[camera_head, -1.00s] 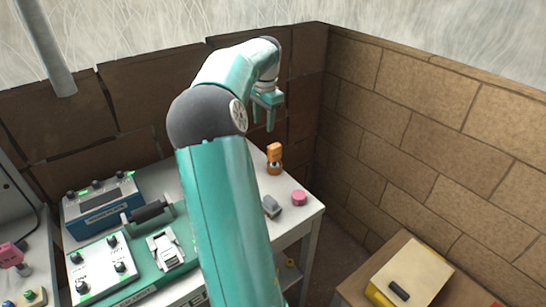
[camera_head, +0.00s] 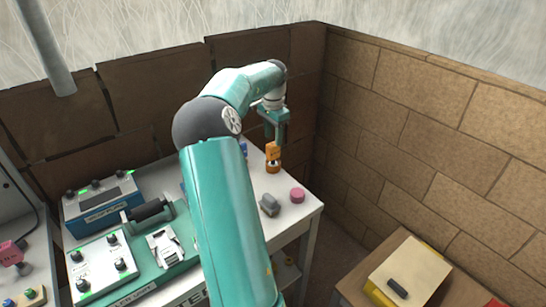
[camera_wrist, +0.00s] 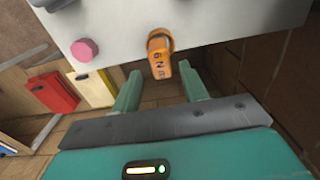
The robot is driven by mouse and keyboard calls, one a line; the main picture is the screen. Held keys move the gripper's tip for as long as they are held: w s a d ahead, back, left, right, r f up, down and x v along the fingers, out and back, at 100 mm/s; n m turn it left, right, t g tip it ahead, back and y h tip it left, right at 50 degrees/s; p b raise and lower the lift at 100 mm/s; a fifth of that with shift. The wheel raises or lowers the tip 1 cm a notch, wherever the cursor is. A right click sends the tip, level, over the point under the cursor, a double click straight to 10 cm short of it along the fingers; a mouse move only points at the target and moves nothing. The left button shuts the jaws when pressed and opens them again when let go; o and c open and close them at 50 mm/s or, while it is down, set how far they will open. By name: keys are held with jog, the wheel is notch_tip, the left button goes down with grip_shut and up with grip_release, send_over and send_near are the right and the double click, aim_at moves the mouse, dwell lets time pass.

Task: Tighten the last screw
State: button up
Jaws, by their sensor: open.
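An orange block-like piece (camera_head: 273,157) with a dark band near its base stands upright near the back right of the white table (camera_head: 310,208). In the wrist view the orange piece (camera_wrist: 158,54) bears dark lettering and lies just ahead of my fingers, between their lines. My gripper (camera_head: 275,140) is open and empty just above it in the head view. The wrist view shows both fingers (camera_wrist: 163,84) spread apart. A white panel (camera_head: 103,265) and a blue box (camera_head: 100,210) at left carry black knobs with green lights. I cannot make out which is the last screw.
A pink cylinder (camera_head: 297,195) and a grey block (camera_head: 269,205) stand near the table's right edge. A yellow-edged box (camera_head: 412,268) with a black piece on it is at lower right. Brick walls close off the back and right.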

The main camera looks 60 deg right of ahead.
aim_at(273, 144)
jog(key=shift+f, duration=0.1)
jog(key=shift+f, duration=1.9)
grip_shut()
jog(key=shift+r, duration=0.15)
jog(key=shift+r, duration=3.4)
